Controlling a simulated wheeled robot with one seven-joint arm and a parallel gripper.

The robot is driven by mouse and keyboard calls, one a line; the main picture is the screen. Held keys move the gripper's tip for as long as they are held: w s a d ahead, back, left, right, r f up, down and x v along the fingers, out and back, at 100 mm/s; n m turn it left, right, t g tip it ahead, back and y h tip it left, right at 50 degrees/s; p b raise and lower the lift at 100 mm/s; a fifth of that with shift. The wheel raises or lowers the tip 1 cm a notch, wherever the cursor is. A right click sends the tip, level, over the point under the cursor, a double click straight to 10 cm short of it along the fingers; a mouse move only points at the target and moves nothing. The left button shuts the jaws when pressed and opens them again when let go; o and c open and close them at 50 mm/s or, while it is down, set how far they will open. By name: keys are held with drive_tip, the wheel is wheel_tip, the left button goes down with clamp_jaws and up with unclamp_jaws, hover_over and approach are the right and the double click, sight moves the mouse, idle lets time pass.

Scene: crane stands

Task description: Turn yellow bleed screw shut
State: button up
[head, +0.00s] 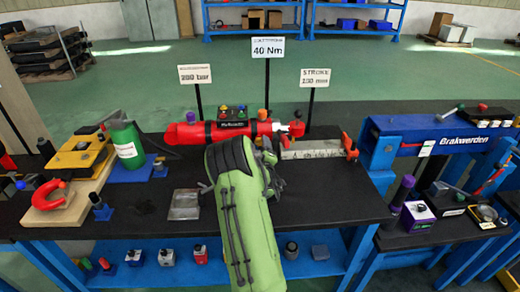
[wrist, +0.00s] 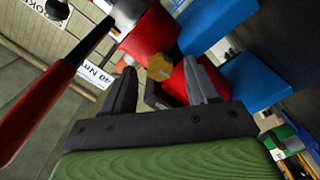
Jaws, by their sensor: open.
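The yellow bleed screw (wrist: 159,67) shows in the wrist view as a dull gold hexagonal head on a red cylinder body (wrist: 150,35). My gripper (wrist: 160,75) is open, one dark finger on each side of the screw in the picture. Nothing is held, and I cannot tell how far the fingertips are from the screw. In the head view the red cylinder (head: 190,133) lies across the bench. My gripper (head: 268,152) is in front of its right part, and my arm and gripper hide the screw there.
Blue blocks (wrist: 215,25) are beside the cylinder. In the head view a steel scale (head: 312,150) lies right of my gripper and a grey tray (head: 185,204) left of my arm.

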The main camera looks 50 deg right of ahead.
drive_tip(key=shift+w+d, duration=0.25)
drive_tip(key=shift+c, duration=0.3)
drive_tip(key=c, duration=1)
